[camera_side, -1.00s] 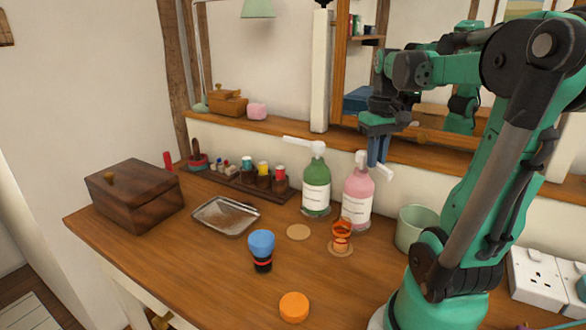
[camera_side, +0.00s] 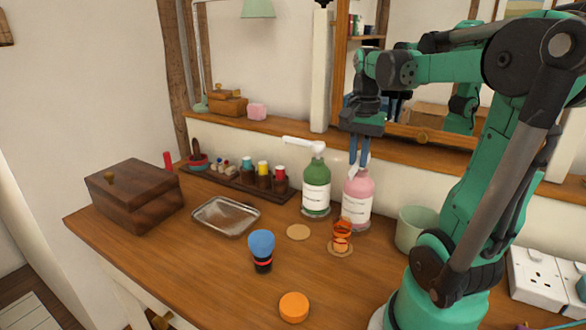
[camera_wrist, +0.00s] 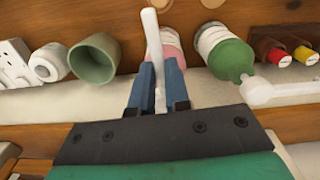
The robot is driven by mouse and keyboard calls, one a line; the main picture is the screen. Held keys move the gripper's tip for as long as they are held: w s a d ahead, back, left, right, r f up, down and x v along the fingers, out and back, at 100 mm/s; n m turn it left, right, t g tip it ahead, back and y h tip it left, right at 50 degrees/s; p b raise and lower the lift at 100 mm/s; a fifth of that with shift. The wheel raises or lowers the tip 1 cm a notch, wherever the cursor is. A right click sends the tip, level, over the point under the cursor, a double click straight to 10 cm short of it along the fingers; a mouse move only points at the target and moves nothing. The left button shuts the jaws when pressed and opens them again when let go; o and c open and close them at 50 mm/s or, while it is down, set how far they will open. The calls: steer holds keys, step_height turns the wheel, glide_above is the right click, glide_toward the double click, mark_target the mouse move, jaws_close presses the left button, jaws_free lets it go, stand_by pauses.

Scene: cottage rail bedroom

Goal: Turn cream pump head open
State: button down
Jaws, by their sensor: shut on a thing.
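The pink bottle (camera_side: 357,205) stands upright on the wooden table below my gripper (camera_side: 359,160). My gripper points down with its blue fingers shut on the bottle's white pump head (camera_side: 353,171). In the wrist view the white nozzle (camera_wrist: 152,35) runs up between the fingers (camera_wrist: 158,85), with the pink bottle (camera_wrist: 171,44) behind it. The fingers partly hide the pump head in the side view. The green bottle (camera_side: 316,190) stands just left of it, its own white pump head (camera_side: 303,146) pointing left.
A pale green cup (camera_side: 413,229) stands right of the pink bottle. In front are an orange coil-shaped stand (camera_side: 341,236), a blue-topped item (camera_side: 261,244) and an orange disc (camera_side: 294,307). A metal tray (camera_side: 226,215) and a wooden box (camera_side: 135,194) are on the left.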

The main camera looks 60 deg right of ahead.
steer(key=shift+w+m, duration=0.2)
steer(key=shift+m, duration=0.3)
steer(key=c, duration=0.8)
jaws_free()
steer(key=shift+c, duration=0.2)
steer(key=shift+r, duration=2.8)
